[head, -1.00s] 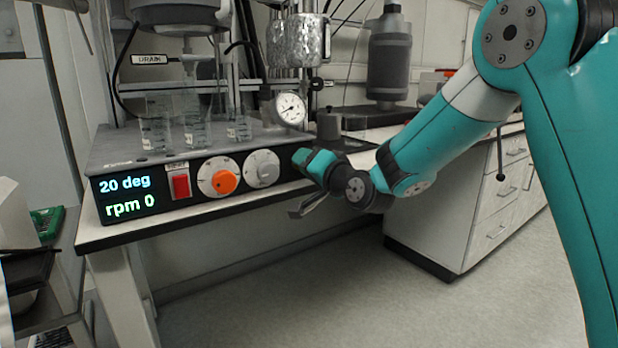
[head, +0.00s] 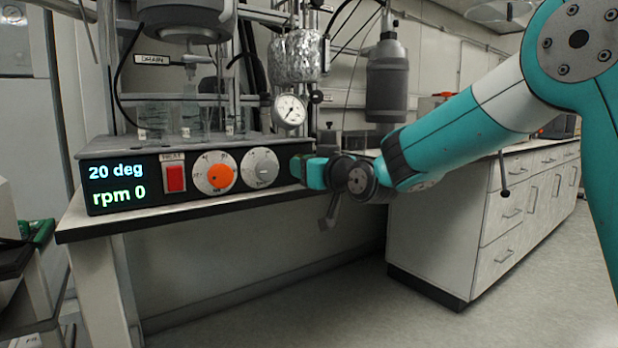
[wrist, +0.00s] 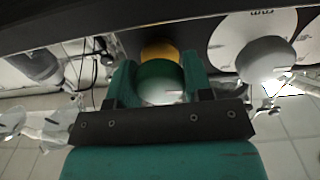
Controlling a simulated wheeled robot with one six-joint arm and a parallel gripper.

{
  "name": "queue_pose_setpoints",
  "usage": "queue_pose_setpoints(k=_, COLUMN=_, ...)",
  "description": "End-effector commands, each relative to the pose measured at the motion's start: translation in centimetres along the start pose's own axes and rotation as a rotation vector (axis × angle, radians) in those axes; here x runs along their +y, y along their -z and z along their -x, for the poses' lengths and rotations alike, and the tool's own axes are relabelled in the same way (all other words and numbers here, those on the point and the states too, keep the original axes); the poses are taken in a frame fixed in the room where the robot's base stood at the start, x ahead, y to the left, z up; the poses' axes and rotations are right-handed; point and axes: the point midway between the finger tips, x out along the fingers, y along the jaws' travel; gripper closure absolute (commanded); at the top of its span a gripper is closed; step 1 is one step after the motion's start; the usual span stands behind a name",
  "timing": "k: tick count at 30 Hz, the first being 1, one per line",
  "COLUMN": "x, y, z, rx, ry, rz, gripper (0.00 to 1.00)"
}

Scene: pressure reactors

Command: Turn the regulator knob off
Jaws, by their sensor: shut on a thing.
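The regulator knob (wrist: 160,76) is a round green knob on a brass-coloured stem (wrist: 159,48), seen in the wrist view. My gripper (wrist: 160,80) is shut on it, with one teal finger on each side. In the head view my gripper (head: 304,168) is at the right end of the black control panel (head: 150,205), just right of the grey dial. There it hides the knob. I cannot tell from its round face how far the knob is turned.
The panel holds a display reading 20 deg and rpm 0, a red switch (head: 175,178), an orange knob (head: 219,175) and a grey knob (head: 262,168). A pressure gauge (head: 289,110) and glassware stand above. A white drawer cabinet (head: 450,235) is to the right.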

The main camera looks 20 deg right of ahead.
Motion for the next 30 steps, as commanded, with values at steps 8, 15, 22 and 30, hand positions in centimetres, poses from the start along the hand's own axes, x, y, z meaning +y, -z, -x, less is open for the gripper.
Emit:
queue_pose_setpoints(k=8, x=0.0, y=-0.34, z=0.01, rx=-0.005, ry=0.0, rz=0.117, gripper=0.77)
queue_pose_setpoints(k=15, x=0.01, y=-0.26, z=0.01, rx=-0.006, ry=0.0, rz=0.153, gripper=0.77)
queue_pose_setpoints(k=22, x=0.01, y=-0.24, z=0.01, rx=-0.006, ry=0.0, rz=0.156, gripper=0.77)
queue_pose_setpoints(k=30, x=0.02, y=-0.18, z=0.0, rx=-0.005, ry=0.0, rz=0.156, gripper=0.28)
